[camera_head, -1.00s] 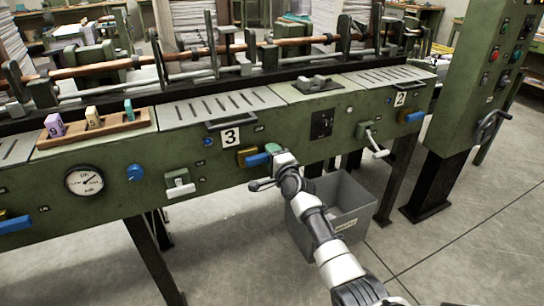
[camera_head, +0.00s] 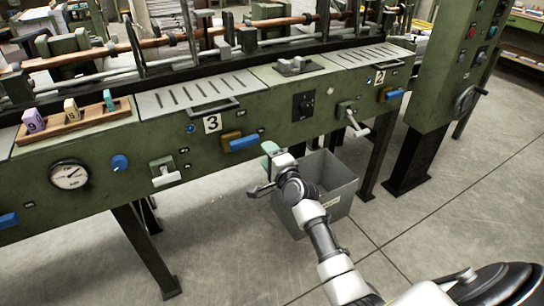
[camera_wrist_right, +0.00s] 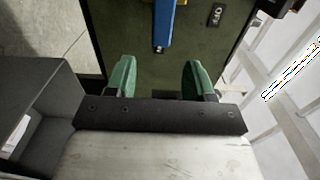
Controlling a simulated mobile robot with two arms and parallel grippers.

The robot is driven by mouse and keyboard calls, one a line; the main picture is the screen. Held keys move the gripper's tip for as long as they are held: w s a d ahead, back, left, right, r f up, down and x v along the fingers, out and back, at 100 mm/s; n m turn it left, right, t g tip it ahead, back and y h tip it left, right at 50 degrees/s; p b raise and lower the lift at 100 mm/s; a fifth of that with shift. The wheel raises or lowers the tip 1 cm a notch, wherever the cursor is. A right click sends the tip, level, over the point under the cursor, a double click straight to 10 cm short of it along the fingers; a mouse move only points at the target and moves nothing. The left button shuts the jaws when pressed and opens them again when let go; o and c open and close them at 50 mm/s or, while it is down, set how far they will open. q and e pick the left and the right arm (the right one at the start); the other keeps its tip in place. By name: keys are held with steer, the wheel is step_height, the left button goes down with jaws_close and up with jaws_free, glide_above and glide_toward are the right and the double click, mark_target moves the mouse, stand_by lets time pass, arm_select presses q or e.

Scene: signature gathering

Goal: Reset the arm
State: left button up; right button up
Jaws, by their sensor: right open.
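My right gripper (camera_head: 265,170) is open and empty in the head view. It is in front of the green machine, below and to the right of the blue handle (camera_head: 244,142) beside the number 3 plate (camera_head: 212,123). In the right wrist view my gripper (camera_wrist_right: 158,78) shows two green fingertips spread apart with nothing between them. A blue handle (camera_wrist_right: 164,22) stands ahead of them, apart from the fingers. My right arm reaches in from the lower right of the head view. My left gripper is not in view.
A grey bin (camera_head: 338,195) stands on the floor just behind and right of my gripper; a grey bin wall (camera_wrist_right: 45,100) shows at left in the wrist view. The green machine (camera_head: 100,150) spans the back. Open floor (camera_head: 230,255) lies in front.

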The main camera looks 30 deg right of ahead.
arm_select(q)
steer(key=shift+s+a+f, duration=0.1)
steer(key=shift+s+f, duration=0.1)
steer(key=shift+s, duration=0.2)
arm_select(e)
steer(key=shift+s, duration=1)
